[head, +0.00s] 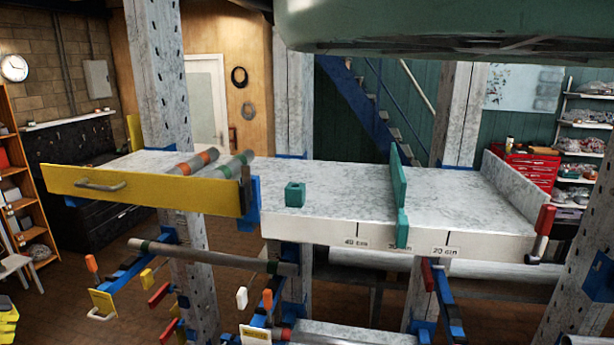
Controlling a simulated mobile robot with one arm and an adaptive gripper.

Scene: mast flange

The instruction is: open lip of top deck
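The top deck (335,188) is a grey speckled shelf with a pale front edge. Its lip is a yellow board (145,192) along the left part of the front edge. The lip stands upright and looks shut. A metal handle (100,186) is on its face near the left end. A dark upright piece (246,187) and a blue bracket (254,214) are at its right end. Behind the lip lie grey rods, one with an orange band (197,161). My gripper is not in view.
A green block (294,194) and an upright green divider (399,198) are on the deck. A red-handled part (543,227) is at the right front corner. Perforated posts (163,75) rise past the deck. Lower arms with rods and a grey bar (210,256) stick out below.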

